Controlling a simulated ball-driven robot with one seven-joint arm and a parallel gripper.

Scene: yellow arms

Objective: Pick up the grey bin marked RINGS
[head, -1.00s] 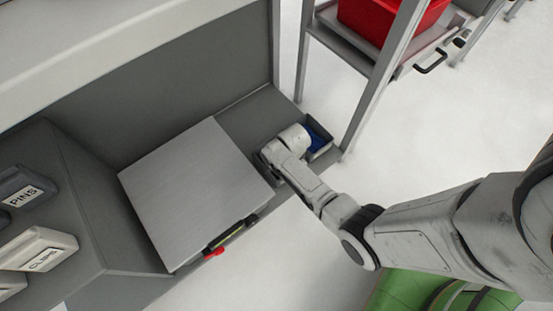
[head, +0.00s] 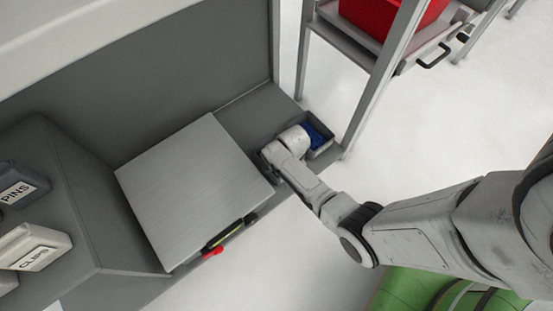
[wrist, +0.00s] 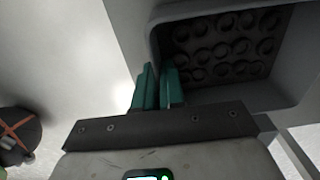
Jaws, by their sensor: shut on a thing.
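A grey bin (wrist: 222,95) fills the upper right of the wrist view, with rows of dark rings inside. In the head view my own wrist hides the fingers and part of the bin.
Bins marked PINS (head: 22,186) and CLIPS (head: 38,248) are at the left. A rack (head: 375,85) with a red crate (head: 400,12) stands close right.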

